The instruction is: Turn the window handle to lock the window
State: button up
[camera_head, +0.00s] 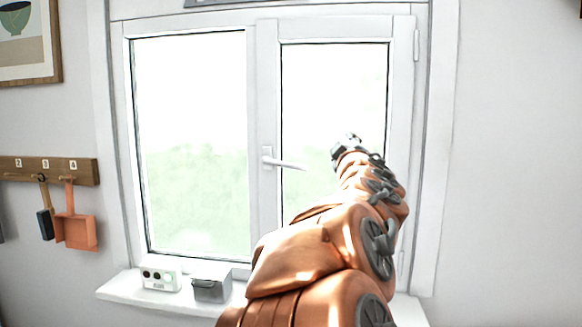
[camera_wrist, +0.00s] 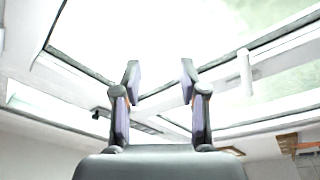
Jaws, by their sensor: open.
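The white window handle (camera_head: 285,164) sits on the middle upright of the white window (camera_head: 262,110). Its lever points right and slightly down, nearly level. What looks like the handle lever also shows in the wrist view (camera_wrist: 245,72), right of my fingers. My gripper (camera_head: 345,145) is in front of the right pane, to the right of the lever's tip and a little higher, apart from it. In the wrist view my gripper (camera_wrist: 159,84) is open, with nothing between its two fingers. Both sashes look closed.
A white sill (camera_head: 130,290) runs below, carrying a small white device (camera_head: 161,276) and a grey box (camera_head: 211,287). A wooden hook rail (camera_head: 80,171) with an orange dustpan (camera_head: 76,231) and a brush hangs left. My arm hides the lower right of the window.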

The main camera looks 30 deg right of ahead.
jog(key=w+a+n+t+y, duration=0.2)
jog(key=w+n+y, duration=0.2)
jog(key=n+y, duration=0.75)
send_near(294, 167)
jog(key=w+r, duration=0.2)
jog(key=w, duration=0.1)
jog(key=shift+w+f+n+g, duration=0.25)
jog(key=shift+f+g, duration=0.25)
jog(key=shift+w+a+f+p, duration=0.1)
jog(key=shift+w+p, duration=0.4)
jog(key=shift+w, duration=1.4)
jog(key=shift+w+a+p, duration=0.15)
jog(key=shift+w+p, duration=0.3)
jog(key=shift+w, duration=1.5)
jog(key=shift+c, duration=0.4)
grip_shut()
